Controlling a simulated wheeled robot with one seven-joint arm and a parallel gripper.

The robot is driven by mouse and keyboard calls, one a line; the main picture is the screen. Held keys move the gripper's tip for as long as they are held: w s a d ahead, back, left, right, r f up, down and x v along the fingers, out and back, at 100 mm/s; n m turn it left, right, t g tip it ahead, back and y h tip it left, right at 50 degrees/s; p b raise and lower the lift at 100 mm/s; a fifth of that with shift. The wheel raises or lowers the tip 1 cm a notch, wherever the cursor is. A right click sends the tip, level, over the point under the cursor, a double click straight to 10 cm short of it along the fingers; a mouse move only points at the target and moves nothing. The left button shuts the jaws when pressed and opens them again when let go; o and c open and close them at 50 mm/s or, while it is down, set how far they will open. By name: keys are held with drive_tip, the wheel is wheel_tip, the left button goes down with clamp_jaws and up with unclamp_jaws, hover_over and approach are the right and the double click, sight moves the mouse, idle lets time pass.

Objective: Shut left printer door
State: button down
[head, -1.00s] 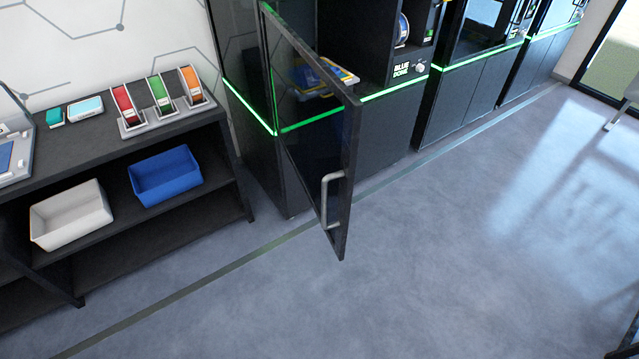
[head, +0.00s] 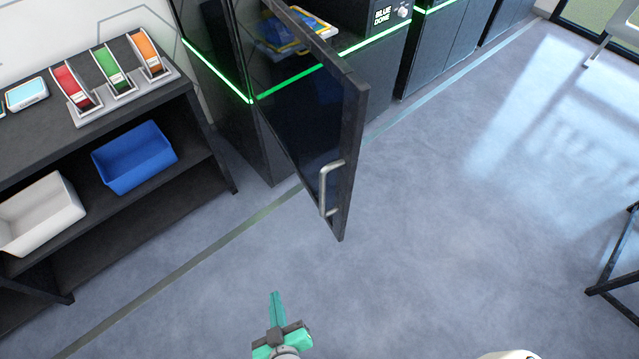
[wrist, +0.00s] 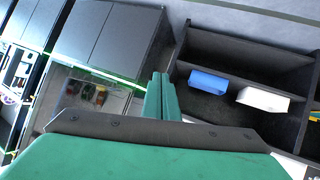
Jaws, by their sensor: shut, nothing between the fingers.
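The left printer door (head: 305,110) is a dark glass panel with a black frame, standing swung open toward me in the head view. Its grey bar handle (head: 328,188) is near the lower free edge. Behind it is the black left printer (head: 225,85) with a green light strip, and a blue and yellow item (head: 290,30) shows inside. My green gripper (head: 276,297) is shut and empty, below and left of the handle and apart from the door. In the wrist view its fingers (wrist: 161,82) are closed together.
A dark shelf unit (head: 150,105) stands at the left with a blue bin (head: 134,158), a white bin (head: 38,214) and three coloured spools on top. More printers line the back right. A dark-framed piece of furniture (head: 620,255) is at the right edge. The middle floor is clear.

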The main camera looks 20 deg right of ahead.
drive_tip(key=w+d+m+h, duration=0.15)
drive_tip(key=w+h, duration=0.25)
drive_tip(key=w, duration=0.4)
drive_tip(key=m+g+h, duration=1)
drive_tip(key=m+h, duration=0.3)
drive_tip(key=m, duration=0.4)
approach(334, 179)
drive_tip(key=d, duration=0.4)
drive_tip(key=w+d, duration=0.1)
drive_tip(key=d, duration=0.1)
drive_tip(key=shift+d, duration=0.15)
drive_tip(key=shift+s+d, duration=0.15)
drive_tip(key=shift+t, duration=0.3)
